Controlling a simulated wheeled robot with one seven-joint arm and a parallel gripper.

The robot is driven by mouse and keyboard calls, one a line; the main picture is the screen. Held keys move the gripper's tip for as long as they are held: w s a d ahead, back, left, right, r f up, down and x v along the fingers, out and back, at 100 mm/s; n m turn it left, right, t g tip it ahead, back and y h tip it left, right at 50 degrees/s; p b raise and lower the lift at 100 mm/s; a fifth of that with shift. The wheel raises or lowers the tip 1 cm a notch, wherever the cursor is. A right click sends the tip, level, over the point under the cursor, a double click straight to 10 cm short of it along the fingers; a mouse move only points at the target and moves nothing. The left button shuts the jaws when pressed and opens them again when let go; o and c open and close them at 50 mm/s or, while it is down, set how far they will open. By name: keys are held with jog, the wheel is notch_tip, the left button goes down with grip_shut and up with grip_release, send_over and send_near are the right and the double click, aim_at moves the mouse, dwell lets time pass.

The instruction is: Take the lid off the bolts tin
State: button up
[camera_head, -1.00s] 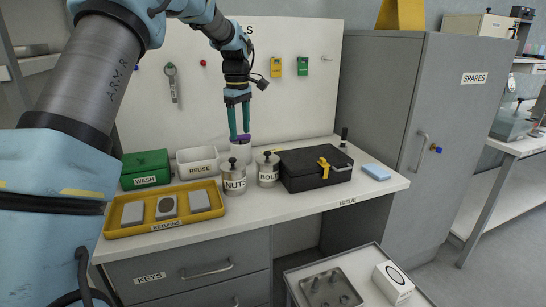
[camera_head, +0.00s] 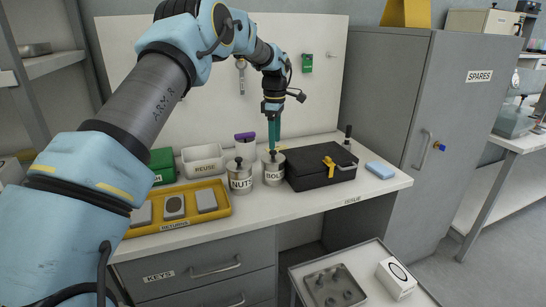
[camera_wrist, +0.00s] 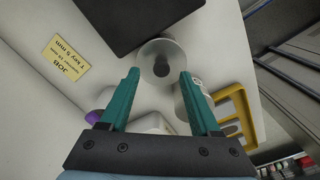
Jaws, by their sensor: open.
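The bolts tin (camera_head: 273,176) is a small metal tin on the bench, upright, with its lid on. The lid has a dark knob on top. In the wrist view the round lid (camera_wrist: 174,47) shows from above, and its knob (camera_wrist: 161,67) lies about midway between and just beyond my fingertips. My gripper (camera_head: 273,147) points down over the tin, with green fingers open and empty. It also shows in the wrist view (camera_wrist: 160,73). Whether the fingertips are level with the knob I cannot tell.
The nuts tin (camera_head: 240,180) stands close on the left. A container with a purple top (camera_head: 245,137), a white reuse bin (camera_head: 202,161) and a yellow returns tray (camera_head: 222,213) are nearby.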

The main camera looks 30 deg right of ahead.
aim_at(273, 156)
jog(key=shift+a+f+p, duration=0.15)
jog(key=shift+f+p, duration=0.2)
jog(key=shift+f, duration=0.65)
jog(key=shift+a+f+p, duration=0.1)
jog(key=shift+f+p, duration=0.2)
jog(key=shift+f, duration=0.65)
grip_shut()
